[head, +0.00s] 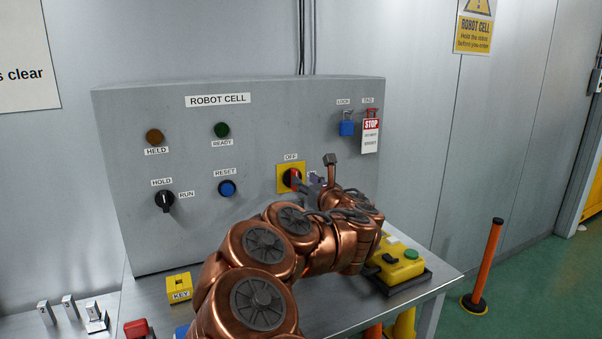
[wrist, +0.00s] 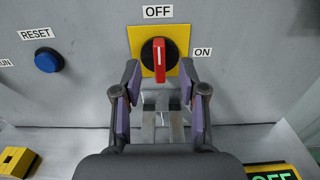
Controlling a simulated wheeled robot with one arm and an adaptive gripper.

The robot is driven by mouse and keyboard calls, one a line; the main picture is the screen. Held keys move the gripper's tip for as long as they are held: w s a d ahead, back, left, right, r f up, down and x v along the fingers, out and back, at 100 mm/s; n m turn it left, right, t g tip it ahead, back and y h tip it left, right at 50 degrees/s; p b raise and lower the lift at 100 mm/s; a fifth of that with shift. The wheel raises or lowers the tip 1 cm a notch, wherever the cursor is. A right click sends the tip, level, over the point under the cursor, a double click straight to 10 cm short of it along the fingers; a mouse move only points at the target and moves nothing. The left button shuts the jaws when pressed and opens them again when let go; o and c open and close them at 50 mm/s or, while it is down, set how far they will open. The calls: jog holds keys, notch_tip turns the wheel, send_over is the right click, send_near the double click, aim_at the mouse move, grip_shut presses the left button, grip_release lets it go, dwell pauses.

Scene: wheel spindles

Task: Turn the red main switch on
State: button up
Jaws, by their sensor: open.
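The red main switch (wrist: 160,55) sits on a yellow square plate (wrist: 135,40) on the grey panel. Its red handle stands vertical, in line with the OFF label (wrist: 158,12) above; the ON label (wrist: 203,52) is to its right. In the head view the switch (head: 290,178) is partly covered by my gripper. My gripper (wrist: 159,75) is open and empty, facing the panel. Its fingers show to the left and right of the handle's lower part, with gaps between; I cannot tell how deep they reach.
A blue reset button (head: 227,188) and black HOLD/RUN knob (head: 165,201) are to the left. A blue padlock (head: 347,127) and a red-and-white STOP tag (head: 370,137) hang upper right. A yellow button box (head: 402,262) stands on the bench below.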

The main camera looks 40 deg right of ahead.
aim_at(297, 173)
jog(key=shift+p+x, duration=0.55)
jog(key=shift+x, duration=2.25)
jog(key=shift+c, duration=0.3)
grip_shut()
